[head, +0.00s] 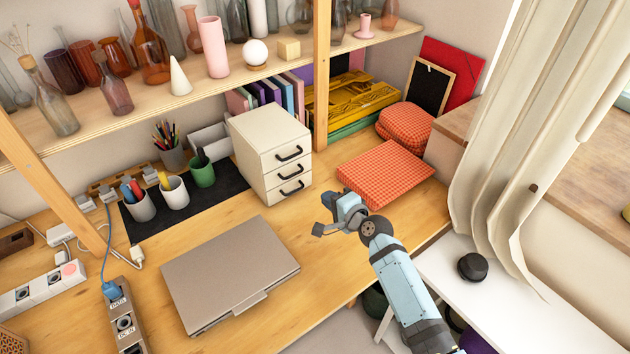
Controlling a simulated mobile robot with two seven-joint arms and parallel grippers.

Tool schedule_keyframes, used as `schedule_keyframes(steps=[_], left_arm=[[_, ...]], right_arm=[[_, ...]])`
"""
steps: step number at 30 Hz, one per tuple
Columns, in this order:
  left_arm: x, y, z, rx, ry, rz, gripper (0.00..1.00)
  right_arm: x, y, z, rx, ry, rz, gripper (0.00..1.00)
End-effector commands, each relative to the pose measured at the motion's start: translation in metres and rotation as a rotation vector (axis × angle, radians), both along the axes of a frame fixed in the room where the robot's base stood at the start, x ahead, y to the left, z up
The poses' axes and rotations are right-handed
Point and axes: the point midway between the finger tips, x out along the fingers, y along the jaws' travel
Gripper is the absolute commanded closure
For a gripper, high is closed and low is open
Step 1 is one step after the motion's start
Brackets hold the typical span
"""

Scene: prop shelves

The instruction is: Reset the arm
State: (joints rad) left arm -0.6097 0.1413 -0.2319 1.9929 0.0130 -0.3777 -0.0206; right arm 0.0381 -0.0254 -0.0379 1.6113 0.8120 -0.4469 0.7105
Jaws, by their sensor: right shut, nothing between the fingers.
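My right gripper (325,229) shows in the head view at the centre right, at the end of my light blue right arm (402,284). The arm comes in from the bottom right. The gripper is shut and empty, above the wooden desk (335,262). It is in front of a red checkered box (383,172) and to the right of a closed grey laptop (230,270). My left gripper is not in view.
A white drawer unit (262,135) stands behind the laptop. Cups (174,192) stand on a dark mat to its left. Power strips (42,287) lie at the left. A shelf above holds vases and bottles. A curtain (515,130) hangs at the right.

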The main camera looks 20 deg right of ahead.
Motion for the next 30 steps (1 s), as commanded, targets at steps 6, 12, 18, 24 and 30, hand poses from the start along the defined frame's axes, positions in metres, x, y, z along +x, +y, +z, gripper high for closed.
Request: schedule_keyframes(steps=[6, 12, 18, 24, 30], left_arm=[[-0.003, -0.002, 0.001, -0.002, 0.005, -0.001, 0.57], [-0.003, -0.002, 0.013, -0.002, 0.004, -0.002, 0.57], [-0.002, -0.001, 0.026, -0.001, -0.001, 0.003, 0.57], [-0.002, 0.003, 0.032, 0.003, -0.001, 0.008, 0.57], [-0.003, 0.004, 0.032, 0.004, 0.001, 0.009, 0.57]], right_arm=[[-0.011, -0.001, -0.004, -0.039, 0.001, 0.006, 1.0], [-0.091, -0.004, -0.043, -0.44, -0.014, 0.092, 1.0], [-0.209, -0.002, -0.069, -0.999, -0.078, 0.298, 1.0], [-0.286, 0.002, -0.068, -1.348, -0.159, 0.478, 1.0], [-0.307, 0.004, -0.066, -1.451, -0.191, 0.533, 1.0]])
